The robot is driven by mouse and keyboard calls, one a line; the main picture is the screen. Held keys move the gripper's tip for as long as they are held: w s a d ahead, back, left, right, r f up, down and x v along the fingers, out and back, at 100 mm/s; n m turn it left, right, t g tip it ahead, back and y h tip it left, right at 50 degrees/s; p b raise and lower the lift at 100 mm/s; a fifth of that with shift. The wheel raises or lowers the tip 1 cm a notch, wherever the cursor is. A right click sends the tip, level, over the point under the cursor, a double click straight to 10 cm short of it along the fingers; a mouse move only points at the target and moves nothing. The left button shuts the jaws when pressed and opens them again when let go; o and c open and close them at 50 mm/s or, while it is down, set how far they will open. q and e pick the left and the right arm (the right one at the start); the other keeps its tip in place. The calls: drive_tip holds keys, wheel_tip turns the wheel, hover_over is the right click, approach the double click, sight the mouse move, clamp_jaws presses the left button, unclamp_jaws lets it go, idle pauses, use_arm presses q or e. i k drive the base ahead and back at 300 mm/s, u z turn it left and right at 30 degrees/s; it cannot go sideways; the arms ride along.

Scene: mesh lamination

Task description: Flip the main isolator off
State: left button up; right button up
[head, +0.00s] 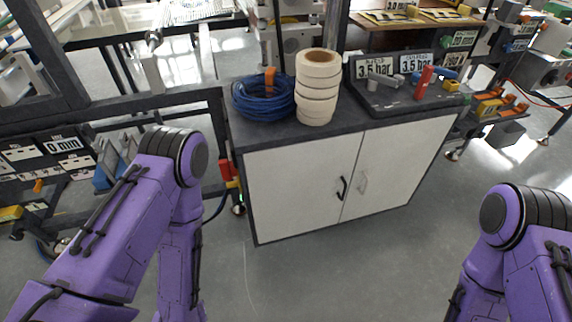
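I cannot pick out the main isolator for certain. A small red and yellow fitting (226,170) shows at the left side of the white-doored cabinet (297,184), partly behind my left arm; its type and position are too small to tell. A red upright piece (424,82) stands on the dark panel (388,97) at the right of the cabinet top. My purple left arm comes in at the left and my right arm at the lower right. Both bend down out of the picture, and neither gripper shows.
A blue hose coil (262,106) and a stack of cream tape rolls (316,86) sit on the cabinet top. Dark machine frames (110,103) run along the left. The grey floor (345,270) in front of the cabinet is clear.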

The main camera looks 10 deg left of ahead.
sight(228, 170)
drive_tip(key=z, duration=0.9)
drive_tip(key=k, duration=1)
drive_tip(key=u, duration=1.4)
drive_tip(key=i, duration=0.45)
drive_tip(key=k, duration=0.6)
drive_tip(key=u, duration=0.15)
drive_tip(key=i, duration=1.15)
drive_tip(key=z, duration=0.45)
